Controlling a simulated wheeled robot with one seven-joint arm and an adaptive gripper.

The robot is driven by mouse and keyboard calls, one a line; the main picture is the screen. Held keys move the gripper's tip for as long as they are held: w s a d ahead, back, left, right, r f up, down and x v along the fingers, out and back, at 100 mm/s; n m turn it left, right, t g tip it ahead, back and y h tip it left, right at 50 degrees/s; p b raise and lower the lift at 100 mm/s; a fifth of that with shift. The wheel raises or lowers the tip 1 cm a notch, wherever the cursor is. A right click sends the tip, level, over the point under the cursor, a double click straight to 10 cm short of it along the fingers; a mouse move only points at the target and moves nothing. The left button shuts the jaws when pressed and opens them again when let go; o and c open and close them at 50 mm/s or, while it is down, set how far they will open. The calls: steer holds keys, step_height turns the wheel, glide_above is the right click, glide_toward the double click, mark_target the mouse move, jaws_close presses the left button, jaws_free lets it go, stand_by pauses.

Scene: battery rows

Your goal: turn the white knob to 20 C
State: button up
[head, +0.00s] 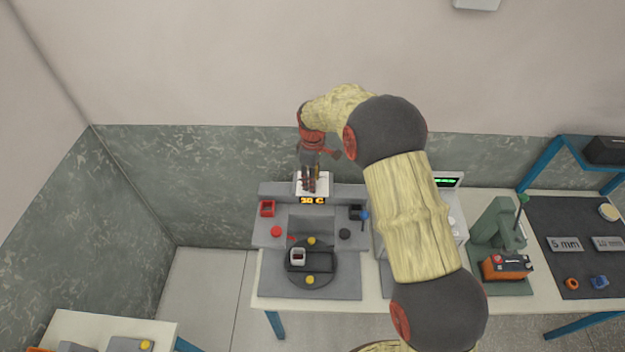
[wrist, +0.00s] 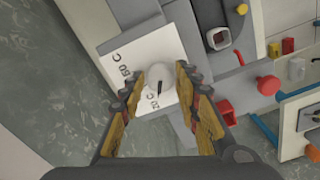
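In the head view my gripper (head: 309,188) reaches down onto the plate and hides the knob. A small orange display (head: 312,200) below the plate reads what looks like 30 C; the first digit is not sharp.
A grey station with a round dark turntable (head: 311,277) and a red square holder (head: 267,208) stands just in front. A wall (head: 220,150) is close behind.

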steer(key=shift+o, duration=1.2)
step_height(320, 180, up, 12)
steer(key=s+d+f+m+t+b, duration=0.1)
steer(key=s+d+m+b, duration=0.3)
steer(key=s, duration=0.8)
steer(key=s+d+f+m+t+b, duration=0.1)
steer(key=s+d+m+b, duration=0.3)
steer(key=s+d+b, duration=0.5)
steer(key=s+d+m+t+b, duration=0.3)
steer(key=s+d+m+b, duration=0.2)
steer(key=s, duration=1.2)
steer(key=d+b, duration=0.1)
steer(key=b, duration=0.1)
steer(key=shift+d+f+t+b, duration=0.25)
steer(key=shift+f+t+b, duration=0.05)
steer(key=shift+f+b, duration=0.1)
